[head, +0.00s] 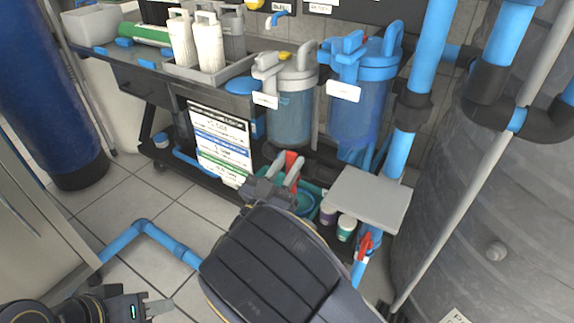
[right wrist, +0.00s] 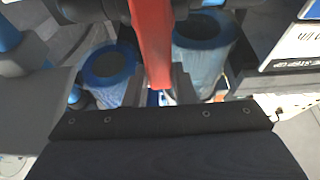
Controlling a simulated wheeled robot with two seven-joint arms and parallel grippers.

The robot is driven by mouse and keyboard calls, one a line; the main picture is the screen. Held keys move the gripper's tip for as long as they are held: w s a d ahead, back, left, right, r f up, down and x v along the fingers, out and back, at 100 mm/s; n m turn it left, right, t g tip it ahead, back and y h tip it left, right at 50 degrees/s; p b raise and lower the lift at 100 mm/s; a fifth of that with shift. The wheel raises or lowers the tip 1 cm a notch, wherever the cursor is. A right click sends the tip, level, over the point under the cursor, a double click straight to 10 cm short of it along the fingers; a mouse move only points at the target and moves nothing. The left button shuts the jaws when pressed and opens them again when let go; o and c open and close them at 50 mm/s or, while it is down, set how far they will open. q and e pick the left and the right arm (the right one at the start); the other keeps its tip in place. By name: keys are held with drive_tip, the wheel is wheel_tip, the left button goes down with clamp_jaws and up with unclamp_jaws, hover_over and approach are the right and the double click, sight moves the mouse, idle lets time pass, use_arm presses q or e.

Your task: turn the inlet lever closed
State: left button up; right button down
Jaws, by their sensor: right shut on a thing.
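In the right wrist view the red lever (right wrist: 152,45) runs down between the two dark fingers of my right gripper (right wrist: 156,88). My left gripper (head: 158,306) is low at the left, over the floor, far from the lever. Its finger gap is too small to make out.
Filter housings (head: 290,112) and (head: 358,110) hang above the lever. A second red lever (head: 365,246) is on a blue pipe, near a grey plate (head: 366,197). A sign board (head: 221,141) stands left of my right gripper. A large grey tank (head: 480,190) fills the right.

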drive_tip(key=shift+f, duration=0.15)
drive_tip(key=c, duration=1.2)
unclamp_jaws()
drive_tip(key=p+v, duration=0.2)
drive_tip(key=v, duration=0.5)
drive_tip(key=shift+s+a, duration=0.2)
drive_tip(key=shift+s, duration=0.15)
